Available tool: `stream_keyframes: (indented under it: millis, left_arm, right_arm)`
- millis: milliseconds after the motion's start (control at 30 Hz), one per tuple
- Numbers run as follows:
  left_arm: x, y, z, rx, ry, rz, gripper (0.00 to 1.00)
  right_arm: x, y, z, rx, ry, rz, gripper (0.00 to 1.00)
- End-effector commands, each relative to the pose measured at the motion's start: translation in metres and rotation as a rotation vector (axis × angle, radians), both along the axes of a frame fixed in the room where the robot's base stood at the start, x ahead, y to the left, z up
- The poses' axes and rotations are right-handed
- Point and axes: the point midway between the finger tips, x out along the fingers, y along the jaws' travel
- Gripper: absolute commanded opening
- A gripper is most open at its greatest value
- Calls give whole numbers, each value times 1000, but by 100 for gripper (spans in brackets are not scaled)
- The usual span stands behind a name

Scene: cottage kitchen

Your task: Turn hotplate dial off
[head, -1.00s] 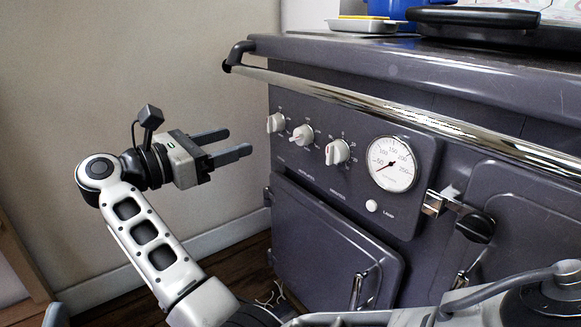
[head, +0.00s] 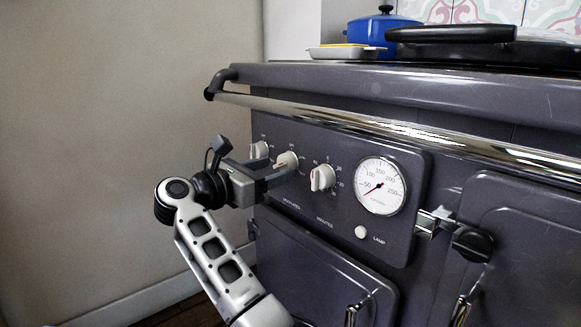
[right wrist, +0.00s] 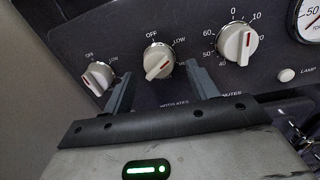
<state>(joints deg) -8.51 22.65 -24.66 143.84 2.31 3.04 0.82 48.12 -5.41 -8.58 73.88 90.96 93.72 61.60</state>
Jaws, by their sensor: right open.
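The hotplate dial (head: 287,162) is the middle of three white knobs on the dark stove's front panel, above the HOTPLATES lettering. My right gripper (head: 274,170) is open in front of this dial. In the right wrist view its two fingers (right wrist: 158,80) lie on either side of the dial, apart from each other. I cannot tell whether either finger touches it. My left gripper is not in view.
A left dial (right wrist: 97,78) and a minutes dial (head: 322,178) flank the middle one. A temperature gauge (head: 380,186) and lamp button (head: 361,232) sit to the right. A chrome rail (head: 390,125) runs above the panel. A blue pot (head: 372,32) stands on top.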

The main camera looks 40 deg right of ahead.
Motion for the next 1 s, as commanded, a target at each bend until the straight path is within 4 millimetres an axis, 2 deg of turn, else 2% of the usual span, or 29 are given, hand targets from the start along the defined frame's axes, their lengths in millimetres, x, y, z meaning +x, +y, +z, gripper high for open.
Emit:
stream_keyframes:
  millis: [200,533,700,1000]
  left_arm:
    - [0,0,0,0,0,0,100]
    - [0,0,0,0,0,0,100]
    - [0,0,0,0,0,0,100]
    - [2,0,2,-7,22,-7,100]
  right_arm:
    - [5,-14,1,-2,-1,12,58]
    - [6,-16,0,0,-1,14,58]
    - [6,-16,0,0,-1,14,14]
    - [6,-15,1,-2,22,13,14]
